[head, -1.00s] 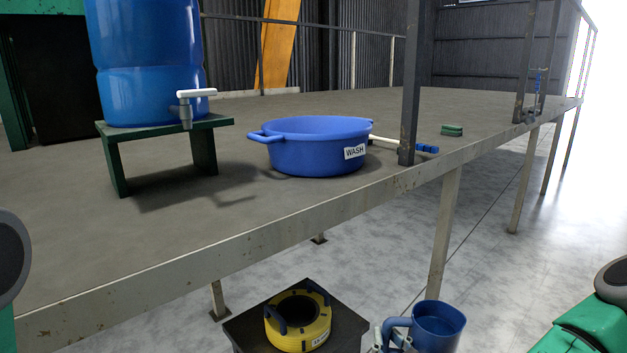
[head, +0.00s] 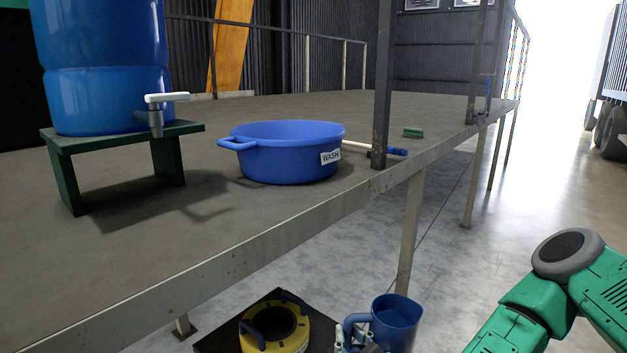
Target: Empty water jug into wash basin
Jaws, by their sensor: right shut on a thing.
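The blue water jug (head: 398,325) is upright at the bottom of the head view, below the platform's edge. My right gripper (head: 358,340) is shut on the jug's handle at its left side; the frame's lower edge cuts it off. What is in the jug cannot be seen. The blue wash basin (head: 285,158) with a WASH label stands on the platform, up and left of the jug and apart from it. The basin's inside is mostly hidden by its rim. My left gripper is not in view.
A blue water barrel (head: 105,95) with a tap stands on a green stool (head: 100,142) at left. A dark post (head: 382,90) rises right of the basin. A brush (head: 375,148) and green sponge (head: 413,132) lie nearby.

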